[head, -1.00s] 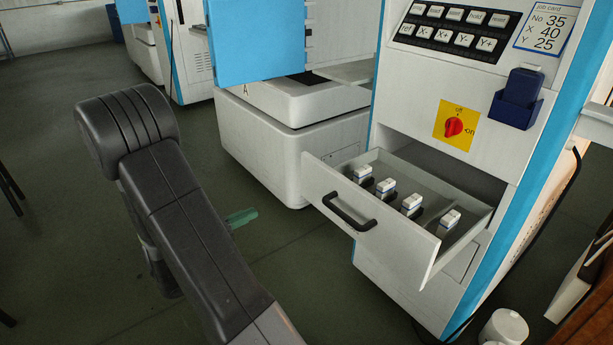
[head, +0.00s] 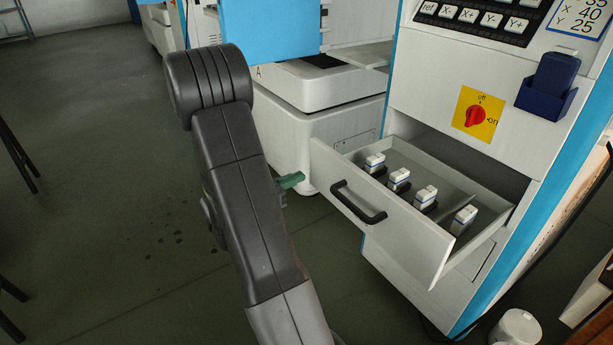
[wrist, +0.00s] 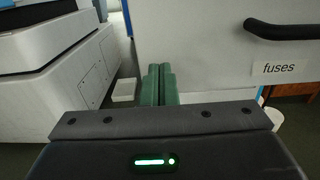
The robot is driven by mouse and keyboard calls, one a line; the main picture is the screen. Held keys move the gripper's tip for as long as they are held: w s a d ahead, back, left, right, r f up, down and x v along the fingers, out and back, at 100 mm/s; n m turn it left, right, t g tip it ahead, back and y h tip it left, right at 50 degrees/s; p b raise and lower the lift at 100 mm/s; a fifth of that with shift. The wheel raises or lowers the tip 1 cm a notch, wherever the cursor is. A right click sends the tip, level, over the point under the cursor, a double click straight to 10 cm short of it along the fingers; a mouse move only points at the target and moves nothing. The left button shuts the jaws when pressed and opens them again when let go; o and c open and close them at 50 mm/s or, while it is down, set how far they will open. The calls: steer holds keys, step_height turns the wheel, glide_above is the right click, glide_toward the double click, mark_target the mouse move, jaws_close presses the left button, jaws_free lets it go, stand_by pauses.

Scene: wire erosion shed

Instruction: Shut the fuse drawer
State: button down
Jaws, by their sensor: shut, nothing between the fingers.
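The fuse drawer (head: 345,205) stands pulled out of the white machine cabinet in the head view. Several white fuses stand in a row inside it. Its black handle (head: 358,203) is on the front panel. In the wrist view the drawer front (wrist: 200,50) shows close, with the handle (wrist: 285,30) at upper right and a "fuses" label (wrist: 281,68) under it. My gripper's green fingers (wrist: 159,85) are together and empty, in front of the panel and left of the handle. In the head view the green fingertips (head: 290,181) show just left of the drawer front; contact cannot be told.
A red switch on a yellow plate (head: 478,115) and a dark blue holder (head: 548,88) are on the cabinet above the drawer. A white machine base (head: 300,135) stands left of the drawer. A white bin (head: 515,328) is at lower right.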

mark_target(387, 141)
steer(key=shift+b+x, duration=0.3)
steer(key=shift+x, duration=1.65)
steer(key=b+x, duration=0.2)
steer(key=x, duration=2.8)
steer(key=shift+f, duration=0.1)
steer(key=shift+w+d, duration=0.4)
steer(key=shift+d, duration=0.2)
steer(key=shift+w+r, duration=0.1)
steer(key=shift+r, duration=0.15)
steer(key=shift+d+r, duration=0.1)
